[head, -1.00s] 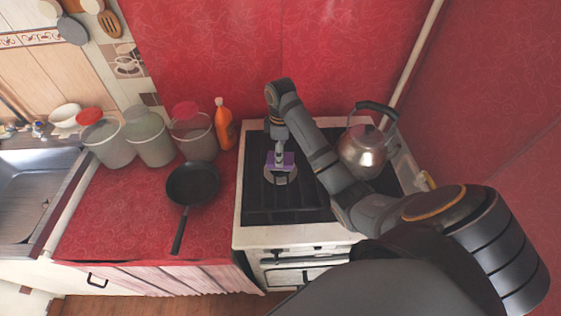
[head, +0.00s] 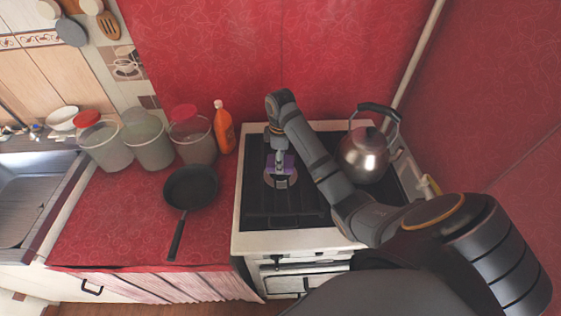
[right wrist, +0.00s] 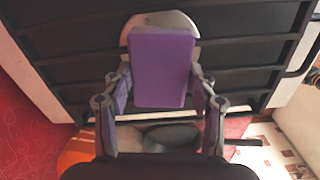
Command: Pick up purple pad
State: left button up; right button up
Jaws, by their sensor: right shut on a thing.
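The purple pad (right wrist: 162,68) is a flat, rounded block between the fingers of my right gripper (right wrist: 160,92) in the right wrist view. My right gripper is shut on it, with one finger at each side. In the head view the pad (head: 289,162) shows purple around the gripper (head: 280,172), over the round burner plate on the stove's left part. The gripper hides part of the pad there. I cannot tell how far the pad is above the stove top. My left gripper is not in view.
A metal kettle (head: 366,153) stands on the stove (head: 285,242), right of my right arm. A black pan (head: 190,187), an orange bottle (head: 224,130) and several lidded buckets (head: 147,142) are on the red counter (head: 115,215) to the left. A sink is farther left.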

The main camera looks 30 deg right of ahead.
notch_tip(320, 180, up, 4)
jog(key=p, duration=0.2)
jog(key=shift+w+f+p, duration=0.1)
jog(key=shift+p, duration=0.3)
jog(key=s+a+r+p, duration=0.8)
jog(key=s+p, duration=0.3)
jog(key=p, duration=0.3)
jog(key=shift+s+a+r, duration=0.15)
jog(key=shift+a+r, duration=0.1)
jog(key=shift+r, duration=0.35)
